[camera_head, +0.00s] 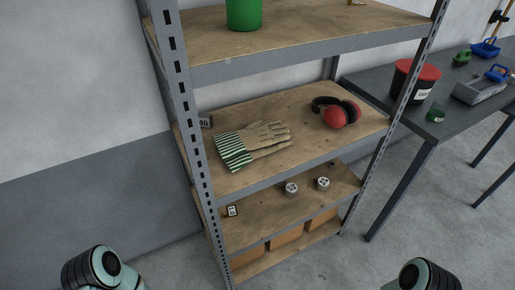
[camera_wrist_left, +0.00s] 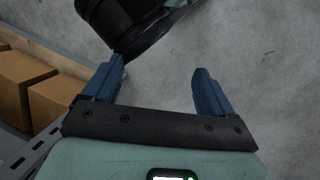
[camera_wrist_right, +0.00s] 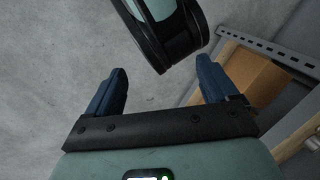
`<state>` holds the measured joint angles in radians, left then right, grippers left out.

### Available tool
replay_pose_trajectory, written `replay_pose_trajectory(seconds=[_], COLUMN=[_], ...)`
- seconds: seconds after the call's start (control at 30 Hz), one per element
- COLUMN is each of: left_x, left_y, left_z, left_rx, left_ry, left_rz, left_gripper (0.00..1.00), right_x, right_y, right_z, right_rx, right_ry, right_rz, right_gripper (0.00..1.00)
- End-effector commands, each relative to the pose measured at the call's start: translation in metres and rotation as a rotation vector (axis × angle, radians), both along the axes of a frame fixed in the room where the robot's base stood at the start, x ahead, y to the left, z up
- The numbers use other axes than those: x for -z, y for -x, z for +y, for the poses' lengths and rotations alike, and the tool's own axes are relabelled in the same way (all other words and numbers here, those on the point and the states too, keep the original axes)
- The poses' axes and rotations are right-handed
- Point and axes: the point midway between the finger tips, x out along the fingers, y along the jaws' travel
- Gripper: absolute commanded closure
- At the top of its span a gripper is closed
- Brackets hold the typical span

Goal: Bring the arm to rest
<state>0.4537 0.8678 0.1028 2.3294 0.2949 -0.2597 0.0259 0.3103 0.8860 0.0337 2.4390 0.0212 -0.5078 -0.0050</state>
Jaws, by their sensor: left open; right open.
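My left gripper (camera_wrist_left: 158,88) is open in the left wrist view, with nothing between its blue fingers and the concrete floor behind them. My right gripper (camera_wrist_right: 163,88) is open and empty in the right wrist view, also over bare floor. In the head view only parts of my two arms show, at the bottom left and bottom right; both grippers are out of that view. A dark round part of my own body shows at the top of each wrist view.
A grey metal shelf unit (camera_head: 262,186) stands ahead, holding gloves (camera_head: 262,142), red earmuffs (camera_head: 340,112), two small round items and cardboard boxes (camera_head: 287,236). Boxes (camera_wrist_left: 58,100) also show near the left gripper. A dark table (camera_head: 450,115) with a red-lidded bucket (camera_head: 412,82) stands right.

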Motion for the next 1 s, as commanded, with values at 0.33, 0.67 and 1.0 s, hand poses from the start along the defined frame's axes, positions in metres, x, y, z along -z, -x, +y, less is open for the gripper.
replay_pose_trajectory(seconds=[0.33, 0.67, 1.0], left_x=[-0.064, -0.150, -0.177], left_y=[0.014, 0.035, 0.038], left_z=[-0.034, -0.045, -0.049], left_rx=[0.373, 0.402, 0.413], left_ry=[-0.004, 0.056, 0.077], left_rz=[-0.195, -0.102, -0.068], left_gripper=[0.14, 0.14, 0.14], right_x=[-0.053, -0.139, -0.165], right_y=[0.015, 0.037, 0.040], right_z=[0.006, 0.017, 0.021], right_rx=[-0.017, -0.055, -0.070], right_ry=[-0.018, -0.056, -0.070], right_rz=[0.040, 0.142, 0.178], right_gripper=[0.13, 0.13, 0.13])
